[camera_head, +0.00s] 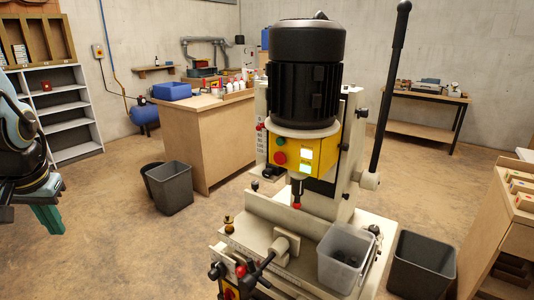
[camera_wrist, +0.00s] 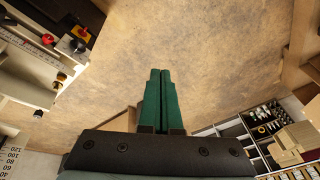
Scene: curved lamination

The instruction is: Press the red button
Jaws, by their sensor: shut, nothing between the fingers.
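A machine (camera_head: 300,185) with a black motor stands right of centre in the head view. Its yellow panel (camera_head: 318,150) carries a red button (camera_head: 280,157), a smaller button above it and two lit white displays. More red parts show low on the machine: a red knob (camera_head: 241,270) and a red piece on a small yellow box (camera_head: 228,292). My gripper (camera_head: 46,222) is at the far left, well apart from the machine, green fingers pointing down. In the wrist view its fingers (camera_wrist: 159,72) are together and empty. That view shows a red knob (camera_wrist: 48,39) and yellow box (camera_wrist: 80,32) at upper left.
A grey bin (camera_head: 172,188) stands on the floor between my gripper and the machine. A clear tub (camera_head: 345,258) sits on the machine's front, a dark bin (camera_head: 422,265) to its right. A long black lever (camera_head: 391,80) rises beside it. Open floor (camera_head: 110,235) lies at left.

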